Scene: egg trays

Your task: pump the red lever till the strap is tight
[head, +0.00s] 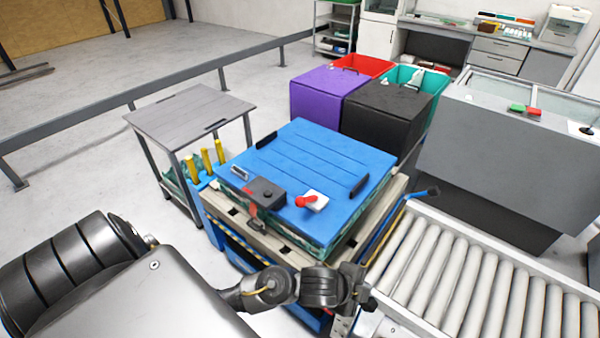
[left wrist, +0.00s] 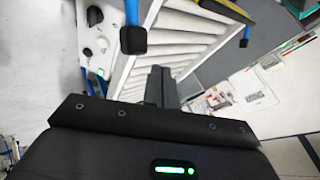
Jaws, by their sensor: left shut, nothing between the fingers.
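A blue lid (head: 285,160) covers a green-and-beige stack of trays on a pallet in the head view. A dark grey block (head: 266,193) with a red part sits at its near edge, and a strap (head: 257,219) hangs below it. A small white device with a red knob-like part (head: 306,201) lies to its right; I cannot tell which red part is the lever. My left gripper is low, to the right of the stack's near corner and beside the conveyor. In the left wrist view the left gripper (left wrist: 161,88) is shut and empty, apart from the lever. My right gripper is out of view.
A roller conveyor (head: 470,275) fills the lower right. A grey table (head: 190,115) stands left of the stack, with yellow posts (head: 206,160) between them. Purple (head: 322,98) and black (head: 388,112) bins stand behind. The floor at left is open beyond a rail.

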